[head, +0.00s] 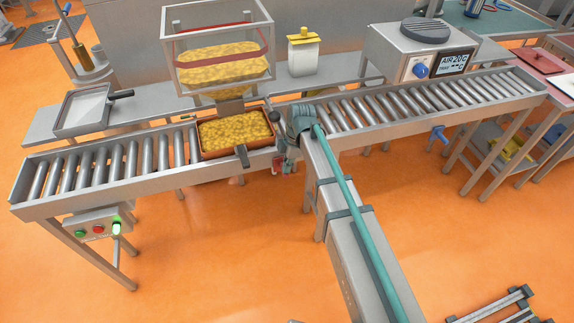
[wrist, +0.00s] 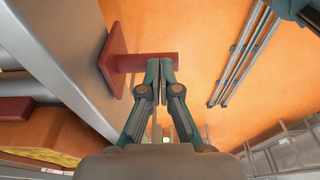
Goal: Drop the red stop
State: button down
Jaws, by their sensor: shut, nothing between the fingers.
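The red stop shows in the wrist view as a flat red plate (wrist: 115,62) against the side of the grey conveyor rail, with a short red bar sticking out to the right. My gripper (wrist: 159,64) is shut and empty, its fingertips overlapping the bar in the picture. I cannot tell whether they touch it. In the head view my gripper (head: 284,163) hangs at the near side of the conveyor, small and partly hidden by my arm. The stop is too small there to make out clearly.
A red-brown tray (head: 221,155) of yellow pieces sits on the roller conveyor (head: 100,172), left of my gripper, below a clear hopper (head: 217,28). A control box (head: 98,229) with green and red buttons hangs at left. A blue handle (head: 438,133) is at right.

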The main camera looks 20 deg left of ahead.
notch_tip(320, 180, down, 4)
jog(key=shift+r+b, duration=0.1)
jog(key=shift+b, duration=0.65)
jog(key=shift+s+d, duration=0.1)
jog(key=shift+r, duration=0.1)
jog(key=shift+r+p, duration=0.4)
jog(key=shift+r, duration=0.05)
notch_tip(320, 180, up, 13)
jog(key=w+d+b, duration=0.1)
jog(key=d, duration=0.1)
jog(key=shift+w, duration=0.3)
jog(key=shift+d, duration=0.15)
